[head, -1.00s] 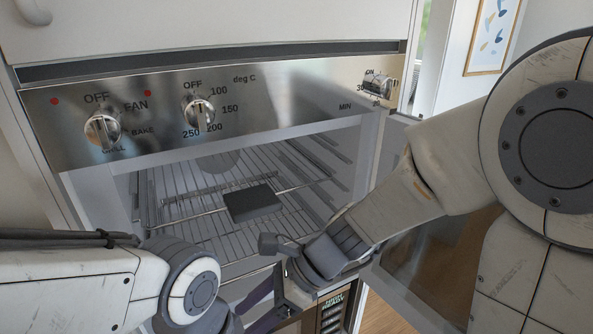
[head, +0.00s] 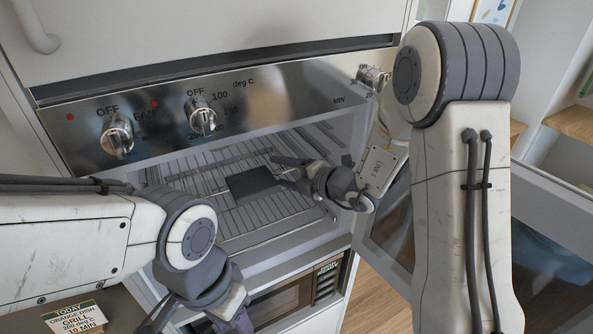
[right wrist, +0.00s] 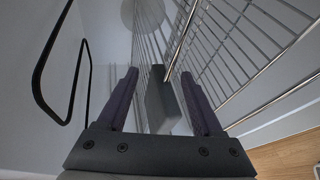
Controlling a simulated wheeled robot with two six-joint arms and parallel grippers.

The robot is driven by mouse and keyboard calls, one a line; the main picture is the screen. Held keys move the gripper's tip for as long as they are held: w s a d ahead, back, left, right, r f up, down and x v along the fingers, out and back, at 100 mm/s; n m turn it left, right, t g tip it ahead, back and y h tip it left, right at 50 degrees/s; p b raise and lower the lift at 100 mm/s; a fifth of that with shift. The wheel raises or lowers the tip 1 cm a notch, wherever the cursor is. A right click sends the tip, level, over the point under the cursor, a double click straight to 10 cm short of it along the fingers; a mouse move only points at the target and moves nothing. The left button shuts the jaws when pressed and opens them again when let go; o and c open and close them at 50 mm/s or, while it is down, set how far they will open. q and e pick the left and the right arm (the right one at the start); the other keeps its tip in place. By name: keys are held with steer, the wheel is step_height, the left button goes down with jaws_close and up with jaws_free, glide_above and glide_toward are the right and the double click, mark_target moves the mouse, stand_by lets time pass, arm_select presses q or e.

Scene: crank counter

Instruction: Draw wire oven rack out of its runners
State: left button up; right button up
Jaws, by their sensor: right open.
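The wire oven rack (head: 287,207) lies inside the open oven, its bars running back into the cavity. A dark flat block (head: 253,186) is at the rack; in the right wrist view the block (right wrist: 160,106) sits beside a thick wire rail. My right gripper (head: 277,171) reaches in from the right, close to the block. In the right wrist view its open fingers stand on either side of the block, and I see no grip on it. My left gripper (head: 200,318) is low in front of the oven, fingers apart, its tips partly cut off by the frame's bottom edge.
The control panel (head: 270,95) with its knobs runs above the oven opening. The open oven door (head: 395,225) stands at the right behind my right arm. A lower appliance (head: 290,297) is below the oven. A note card (head: 75,318) lies at the lower left.

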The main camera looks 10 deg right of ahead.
mark_target(274, 172)
steer(key=shift+p+x, duration=0.55)
steer(key=shift+x, duration=1.8)
jaws_close()
steer(key=c, duration=0.6)
jaws_free()
jaws_close()
steer(key=shift+s+d, duration=0.25)
steer(key=shift+s, duration=0.45)
